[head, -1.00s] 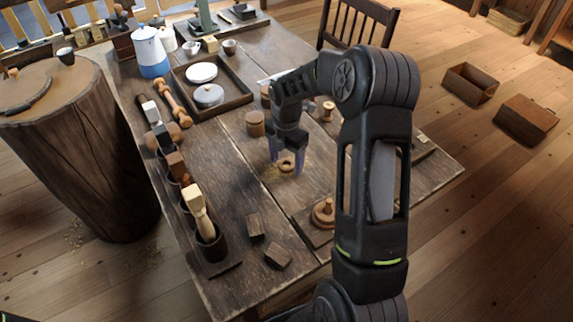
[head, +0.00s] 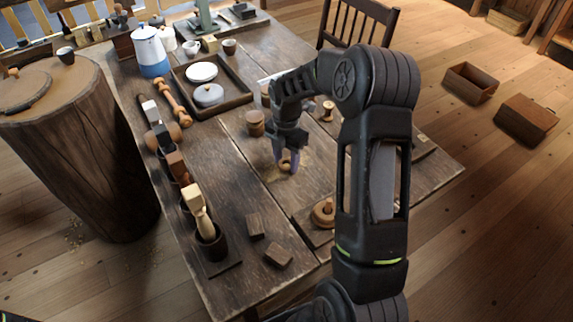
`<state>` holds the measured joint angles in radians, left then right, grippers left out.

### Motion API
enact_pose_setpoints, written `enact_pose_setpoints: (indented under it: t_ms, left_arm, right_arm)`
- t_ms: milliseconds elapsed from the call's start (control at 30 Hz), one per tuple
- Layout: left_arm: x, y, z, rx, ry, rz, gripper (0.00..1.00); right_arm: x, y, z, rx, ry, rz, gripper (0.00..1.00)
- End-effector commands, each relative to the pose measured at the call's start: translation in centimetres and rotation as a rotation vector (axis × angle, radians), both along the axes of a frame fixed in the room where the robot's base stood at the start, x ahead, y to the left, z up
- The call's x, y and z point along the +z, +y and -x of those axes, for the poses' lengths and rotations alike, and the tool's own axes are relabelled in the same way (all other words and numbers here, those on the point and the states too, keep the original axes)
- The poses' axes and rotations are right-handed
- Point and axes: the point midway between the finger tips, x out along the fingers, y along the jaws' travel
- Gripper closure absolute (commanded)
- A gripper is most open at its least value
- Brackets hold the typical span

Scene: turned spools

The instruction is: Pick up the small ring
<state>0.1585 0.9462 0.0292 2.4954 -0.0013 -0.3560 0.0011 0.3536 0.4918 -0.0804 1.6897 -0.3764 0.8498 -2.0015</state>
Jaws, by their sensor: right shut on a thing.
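The small ring (head: 286,167) is a little wooden ring near the middle of the table, between the fingertips of my right gripper (head: 286,164). The right gripper points down and its fingers are shut on the ring. The fingers hide part of the ring. The ring is at or very close to the tabletop; I cannot tell whether it touches the wood. My left gripper is not in view.
A wooden base with a peg and rings (head: 324,212) stands nearer on the table. A round wooden block (head: 255,123) is just behind the gripper. Two dark blocks (head: 278,255) lie near the front edge. A rack of mallets (head: 215,268) lines the left edge.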

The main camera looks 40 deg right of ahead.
Motion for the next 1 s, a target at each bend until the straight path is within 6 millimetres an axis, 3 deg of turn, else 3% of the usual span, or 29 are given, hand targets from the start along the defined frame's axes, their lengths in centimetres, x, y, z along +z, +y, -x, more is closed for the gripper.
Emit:
enact_pose_setpoints:
  t_ms: [200, 567, 1000]
  left_arm:
    - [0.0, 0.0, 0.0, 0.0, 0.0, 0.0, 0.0]
    - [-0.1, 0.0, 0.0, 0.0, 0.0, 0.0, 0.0]
    - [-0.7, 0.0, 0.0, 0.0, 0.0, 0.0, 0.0]
  right_arm:
    - [0.0, 0.0, 0.0, 0.0, 0.0, 0.0, 0.95]
    - [0.8, 0.0, -0.1, 0.0, -0.002, 0.0, 0.95]
    - [8.5, 0.0, -0.1, 0.0, -0.003, 0.001, 0.95]
